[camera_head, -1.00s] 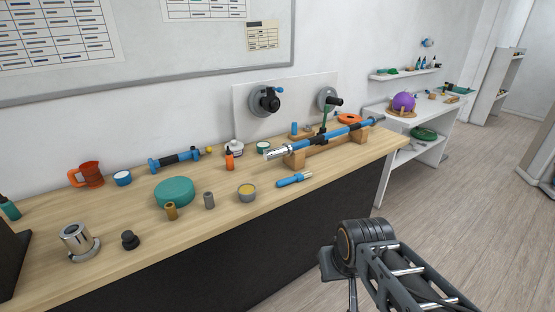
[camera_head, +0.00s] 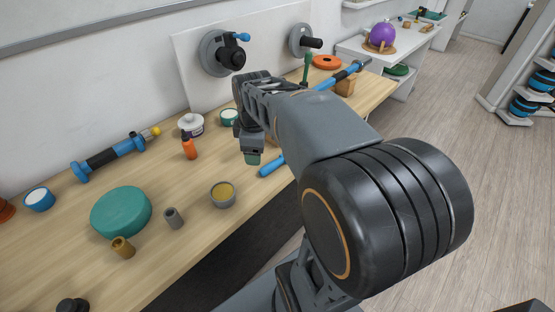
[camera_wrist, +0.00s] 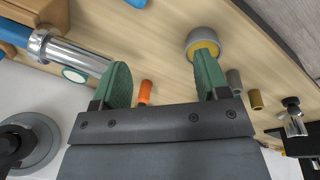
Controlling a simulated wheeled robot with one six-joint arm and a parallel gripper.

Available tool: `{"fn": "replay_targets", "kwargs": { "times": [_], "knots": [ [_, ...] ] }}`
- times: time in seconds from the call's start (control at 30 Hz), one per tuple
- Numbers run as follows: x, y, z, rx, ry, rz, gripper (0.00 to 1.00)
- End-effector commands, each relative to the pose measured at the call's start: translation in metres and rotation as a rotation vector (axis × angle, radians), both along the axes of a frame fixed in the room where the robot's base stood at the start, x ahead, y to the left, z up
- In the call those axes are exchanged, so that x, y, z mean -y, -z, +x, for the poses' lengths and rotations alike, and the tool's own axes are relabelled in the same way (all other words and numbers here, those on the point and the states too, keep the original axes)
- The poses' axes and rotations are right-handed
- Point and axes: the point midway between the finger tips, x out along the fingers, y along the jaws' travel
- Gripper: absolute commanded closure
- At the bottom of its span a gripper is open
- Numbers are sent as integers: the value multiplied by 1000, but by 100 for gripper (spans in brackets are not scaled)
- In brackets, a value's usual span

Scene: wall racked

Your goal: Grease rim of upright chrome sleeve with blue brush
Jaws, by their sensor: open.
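My gripper (camera_head: 252,157) hangs over the bench, its two green-padded fingers wide apart with nothing between them; they also show in the wrist view (camera_wrist: 164,80). The blue brush (camera_head: 271,165) lies on the bench just right of the gripper, partly hidden by my arm. A blue piece at the top edge of the wrist view (camera_wrist: 137,2) appears to be it. A grey pot (camera_head: 222,200) holds yellow grease; in the wrist view it is beyond the right finger (camera_wrist: 203,36).
A blue-black shaft (camera_head: 344,76) with a chrome end (camera_wrist: 75,55) rests on wooden blocks (camera_head: 345,86). An orange bottle (camera_head: 189,149), grey cylinder (camera_head: 174,218), brass cylinder (camera_head: 123,247) and teal disc (camera_head: 121,212) stand nearby. Wall fixtures (camera_head: 222,54) are behind.

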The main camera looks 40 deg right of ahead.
Motion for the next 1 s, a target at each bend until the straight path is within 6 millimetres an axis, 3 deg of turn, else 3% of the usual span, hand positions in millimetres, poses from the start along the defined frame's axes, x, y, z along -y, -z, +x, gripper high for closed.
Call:
{"fn": "replay_targets", "kwargs": {
  "times": [0.2, 0.4, 0.57, 1.0],
  "knots": [
    [60, 4, 31, -104, -426, -32, 32],
    [97, 9, 42, -147, -680, -28, 32],
    [110, 19, 44, -161, -772, -22, 32],
    [112, 88, 44, -164, -792, -21, 32]
  ]
}}
